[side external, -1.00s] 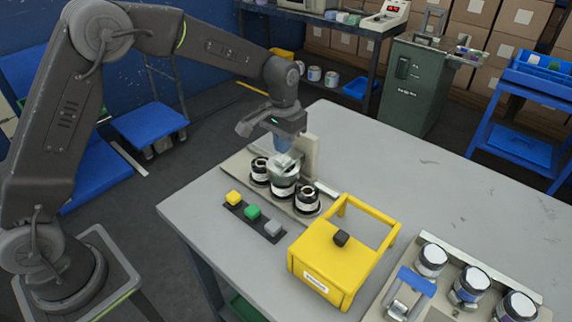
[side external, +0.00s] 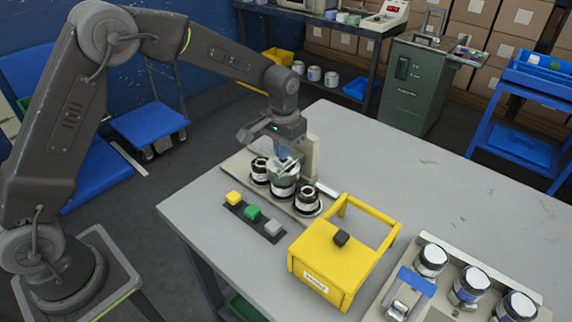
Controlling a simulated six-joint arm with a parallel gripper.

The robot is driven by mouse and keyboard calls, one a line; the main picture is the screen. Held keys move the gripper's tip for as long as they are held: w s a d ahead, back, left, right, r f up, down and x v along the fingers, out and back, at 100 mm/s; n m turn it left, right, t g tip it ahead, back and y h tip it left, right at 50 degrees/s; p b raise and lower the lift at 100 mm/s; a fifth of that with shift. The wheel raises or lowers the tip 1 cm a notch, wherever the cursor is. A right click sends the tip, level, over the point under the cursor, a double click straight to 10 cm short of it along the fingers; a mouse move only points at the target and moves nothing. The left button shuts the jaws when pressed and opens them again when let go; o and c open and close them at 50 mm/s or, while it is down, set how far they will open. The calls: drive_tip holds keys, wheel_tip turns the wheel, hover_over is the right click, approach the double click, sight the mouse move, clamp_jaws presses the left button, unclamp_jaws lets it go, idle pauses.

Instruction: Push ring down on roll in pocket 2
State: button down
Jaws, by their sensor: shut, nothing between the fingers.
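A fixture plate (side external: 236,165) on the grey table holds three rolls in a row. The left roll (side external: 259,171) and the right roll (side external: 307,201) are white and black with open tops. The middle roll (side external: 283,189) carries a pale ring (side external: 281,170) on top. My gripper (side external: 284,158) is shut and points down onto the middle roll's ring, with its fingertips at or just above it. Whether the tips touch the ring, and how far down the ring sits, I cannot tell at this size.
A strip with yellow, green and grey buttons (side external: 252,213) lies in front of the fixture. A yellow guard box (side external: 322,262) stands close to its right. A tray with several jars (side external: 468,291) is at the lower right. The table's back right (side external: 450,190) is clear.

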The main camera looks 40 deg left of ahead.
drive_tip(key=shift+f, duration=1.05)
drive_tip(key=shift+r, duration=4.35)
